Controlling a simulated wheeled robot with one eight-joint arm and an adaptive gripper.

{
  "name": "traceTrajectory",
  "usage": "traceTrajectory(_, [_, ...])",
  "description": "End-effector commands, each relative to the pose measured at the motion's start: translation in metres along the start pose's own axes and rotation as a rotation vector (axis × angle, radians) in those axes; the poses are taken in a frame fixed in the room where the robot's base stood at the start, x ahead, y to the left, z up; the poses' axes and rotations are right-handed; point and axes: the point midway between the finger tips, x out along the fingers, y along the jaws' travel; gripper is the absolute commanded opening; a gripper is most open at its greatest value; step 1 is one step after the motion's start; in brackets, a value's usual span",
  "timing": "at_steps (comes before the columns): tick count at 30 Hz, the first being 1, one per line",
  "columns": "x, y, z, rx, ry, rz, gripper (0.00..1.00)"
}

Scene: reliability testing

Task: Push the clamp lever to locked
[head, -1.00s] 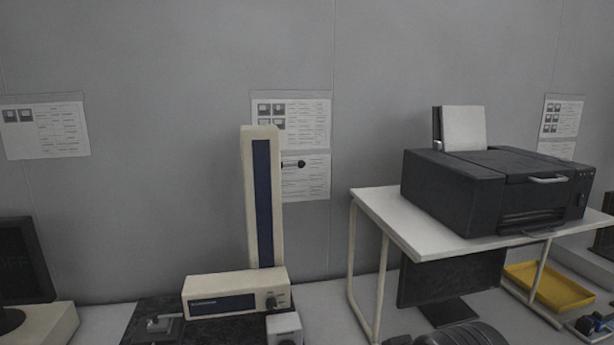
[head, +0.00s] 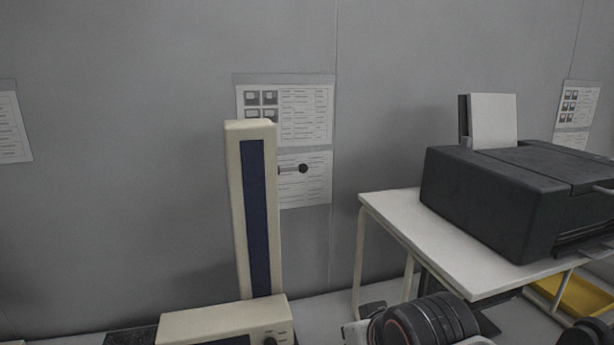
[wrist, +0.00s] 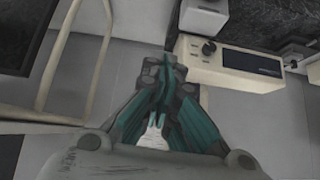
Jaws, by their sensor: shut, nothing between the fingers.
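The tall beige test stand has a column (head: 233,210) with a dark blue strip. A short rod with a black ball knob (head: 303,168) sticks out to the right of the column. It looks like the clamp lever; I cannot read its locked or unlocked position. The stand's base (head: 190,325) is cut off by the lower edge in the head view. The wrist view shows the base (wrist: 230,78) upside down, with a dial (wrist: 208,47) and dark panel. My gripper (wrist: 162,70) is shut and empty, left of the base in that view.
A white side table (head: 400,225) with a black printer (head: 495,195) stands on the right, a yellow tray (head: 580,295) beneath it. Its frame (wrist: 60,60) is left of my gripper in the wrist view.

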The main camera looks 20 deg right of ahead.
Motion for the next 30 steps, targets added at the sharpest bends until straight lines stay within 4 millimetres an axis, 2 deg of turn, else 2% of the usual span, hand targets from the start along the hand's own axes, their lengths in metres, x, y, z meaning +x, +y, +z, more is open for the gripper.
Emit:
traceTrajectory(14, [0.024, 0.013, -0.072, 0.203, 0.248, 0.012, 0.0])
traceTrajectory(23, [0.043, 0.033, -0.145, 0.452, 0.545, -0.048, 0.0])
traceTrajectory(30, [0.048, 0.045, -0.195, 0.645, 0.797, -0.202, 0.0])
